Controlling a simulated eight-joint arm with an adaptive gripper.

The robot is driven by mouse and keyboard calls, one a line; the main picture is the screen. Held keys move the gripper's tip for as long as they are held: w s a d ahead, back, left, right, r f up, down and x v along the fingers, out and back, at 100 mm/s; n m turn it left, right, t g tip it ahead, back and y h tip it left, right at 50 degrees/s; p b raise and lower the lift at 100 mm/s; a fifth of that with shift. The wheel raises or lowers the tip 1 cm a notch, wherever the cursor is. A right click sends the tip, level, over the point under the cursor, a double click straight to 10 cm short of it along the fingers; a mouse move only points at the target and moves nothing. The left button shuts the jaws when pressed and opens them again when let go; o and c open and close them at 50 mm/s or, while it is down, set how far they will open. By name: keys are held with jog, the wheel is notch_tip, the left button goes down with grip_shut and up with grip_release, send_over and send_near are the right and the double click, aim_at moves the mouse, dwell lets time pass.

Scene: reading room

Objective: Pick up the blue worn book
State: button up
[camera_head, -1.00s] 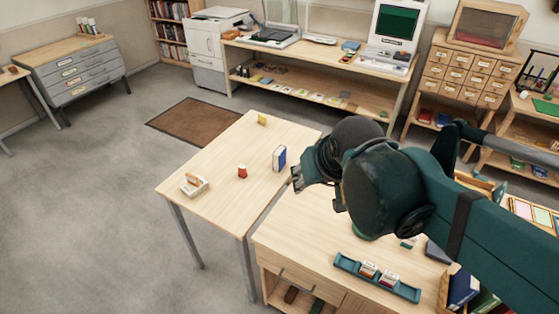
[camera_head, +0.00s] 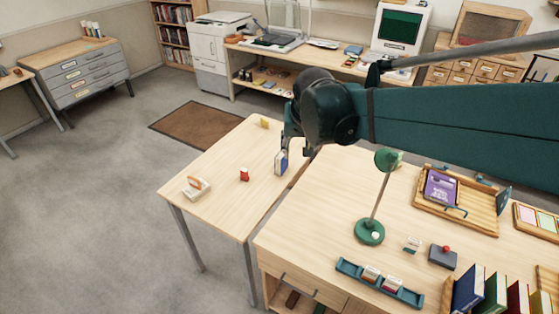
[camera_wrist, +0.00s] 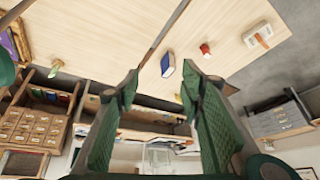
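A small blue book with white page edges (camera_head: 282,164) stands upright near the right edge of the left table (camera_head: 215,190). Wear on it is too small to tell. My gripper (camera_head: 297,150) is over that edge, close to the book, and overlaps its top in the head view. In the wrist view the blue book (camera_wrist: 167,66) shows ahead, between the open fingertips of my gripper (camera_wrist: 160,78). Nothing is held. Another, larger blue book (camera_head: 468,291) stands in a row at the bottom right.
A red object (camera_head: 244,175), a white box-like item (camera_head: 195,190) and a yellow item (camera_head: 264,123) stand on the left table. The right desk holds a green lamp (camera_head: 369,232), a teal rack (camera_head: 378,284) and a wooden tray (camera_head: 478,220). A narrow gap separates the tables.

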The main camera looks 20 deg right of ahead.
jog(key=w+f+m, duration=0.1)
jog(key=w+f, duration=0.3)
jog(key=w, duration=0.6)
jog(key=m+g+h, duration=0.1)
jog(key=m+g, duration=0.1)
jog(key=m, duration=0.1)
send_near(281, 154)
jog(key=s, duration=0.3)
jog(key=shift+m+h, duration=0.4)
jog(key=shift+m, duration=0.2)
jog(key=w+f, duration=0.1)
jog(key=f, duration=0.1)
jog(key=w+d+f, duration=0.1)
jog(key=w+f, duration=0.1)
jog(key=f, duration=0.1)
jog(key=w+f+b, duration=0.1)
jog(key=w+f, duration=0.1)
jog(key=shift+w+d+f, duration=0.2)
jog(key=shift+f, duration=0.1)
jog(key=shift+w+f, duration=0.15)
jog(key=shift+f, duration=0.15)
jog(key=shift+f, duration=0.1)
jog(key=shift+x, duration=1.2)
jog(key=shift+d+f, duration=0.1)
jog(key=shift+b+x, duration=0.4)
jog(key=shift+x, duration=2.1)
jog(key=shift+d, duration=0.15)
jog(key=shift+c, duration=0.3)
